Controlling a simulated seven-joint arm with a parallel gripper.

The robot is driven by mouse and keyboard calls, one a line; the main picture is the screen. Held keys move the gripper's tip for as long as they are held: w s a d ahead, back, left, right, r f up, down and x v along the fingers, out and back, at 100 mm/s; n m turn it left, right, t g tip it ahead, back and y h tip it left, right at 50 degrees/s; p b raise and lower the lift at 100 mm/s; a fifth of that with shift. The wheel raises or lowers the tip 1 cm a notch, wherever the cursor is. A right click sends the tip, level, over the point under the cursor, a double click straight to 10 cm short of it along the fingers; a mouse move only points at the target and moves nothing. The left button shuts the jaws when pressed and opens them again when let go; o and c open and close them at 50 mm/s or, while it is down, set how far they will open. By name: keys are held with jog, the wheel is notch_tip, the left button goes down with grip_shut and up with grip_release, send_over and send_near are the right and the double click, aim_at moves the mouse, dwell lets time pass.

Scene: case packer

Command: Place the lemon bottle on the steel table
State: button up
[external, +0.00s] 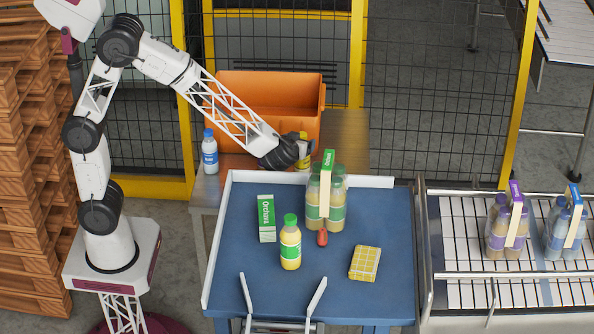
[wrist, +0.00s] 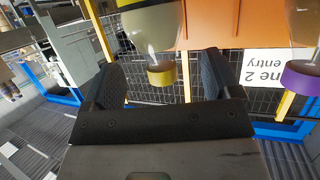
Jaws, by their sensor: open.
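The lemon bottle, with a yellow cap, shows at my gripper in the external view (external: 304,153), above or on the steel table (external: 345,133). Its base contact is hard to make out. In the wrist view the lemon bottle (wrist: 161,76) appears upside down, its cap between my two fingers. My gripper (external: 288,153) is open around it, with a dark finger on each side in the wrist view (wrist: 163,88).
An orange crate (external: 268,90) stands behind on the steel table, with a blue-capped bottle (external: 210,153) at left. A purple-capped bottle (wrist: 300,76) is beside the lemon bottle. The blue table (external: 235,270) in front holds a bottle pack (external: 326,200), a green-capped bottle (external: 290,245) and a carton (external: 266,218).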

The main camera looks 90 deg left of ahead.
jog(key=shift+r, duration=1.55)
jog(key=d+r+m+t+h, duration=0.5)
jog(key=d+r+t+h, duration=0.15)
jog(key=d+t, duration=0.2)
jog(key=s+d+r+m+h, duration=0.2)
jog(key=s+d+m+h, duration=0.35)
jog(key=s+d, duration=0.3)
jog(key=s+d+f+m+g, duration=0.1)
jog(key=s+g, duration=0.2)
jog(key=s, duration=0.6)
jog(key=s+d+f+m+g+h, duration=0.1)
jog(key=s+f+m+g, duration=0.1)
jog(key=s, duration=0.8)
jog(key=s+d+f+m+g, duration=0.1)
jog(key=s+f+g, duration=0.1)
jog(key=s+g, duration=0.3)
jog(key=s, duration=0.4)
jog(key=shift+s+d+f, duration=0.15)
jog(key=shift+s+d, duration=0.2)
